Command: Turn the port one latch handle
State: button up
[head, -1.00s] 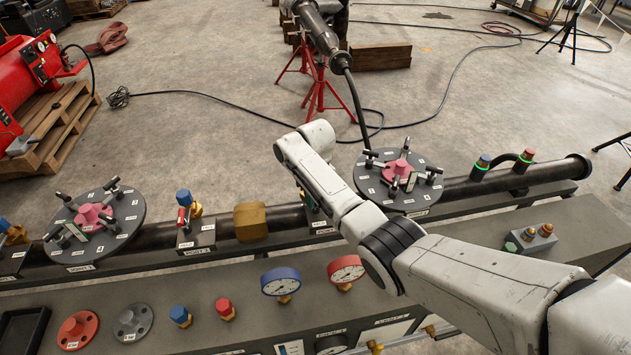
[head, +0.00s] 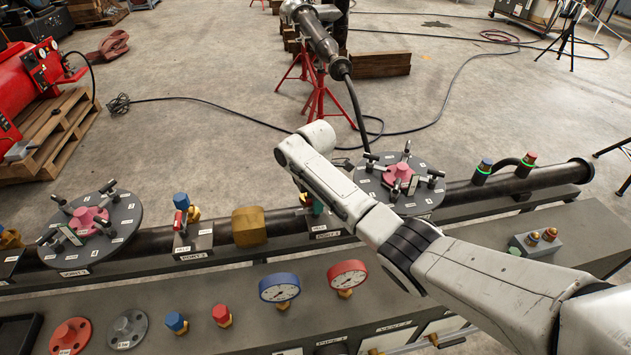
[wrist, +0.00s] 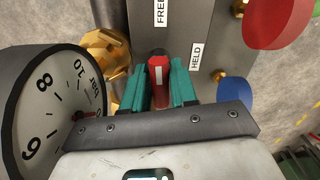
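A red latch handle with a white stripe (wrist: 159,78) stands between the two teal fingers of my gripper (wrist: 164,92) in the wrist view. The fingers lie close against both sides of the handle, with no clear gap. Its grey plate carries a FREE label (wrist: 161,12) above and a HELD label (wrist: 196,57) to the right. In the head view my forearm hides most of this latch; a bit of teal finger (head: 318,207) shows over the bench's PORT-labelled plate (head: 325,229). The label's number is too small to read surely.
A gauge (wrist: 45,108) and a brass fitting (wrist: 105,55) sit close left of the gripper. A blue knob (wrist: 233,94) and a red knob (wrist: 280,22) are at right. Clamped round flanges (head: 115,240) (head: 425,198) stand along the pipe on both sides.

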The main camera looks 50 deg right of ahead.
jog(key=shift+n, duration=0.8)
jog(key=shift+r+p, duration=0.15)
jog(key=shift+p, duration=0.2)
jog(key=shift+m+p, duration=0.4)
jog(key=shift+m, duration=0.7)
notch_tip(320, 180, up, 7)
jog(key=shift+f+p, duration=0.15)
jog(key=shift+p, duration=0.75)
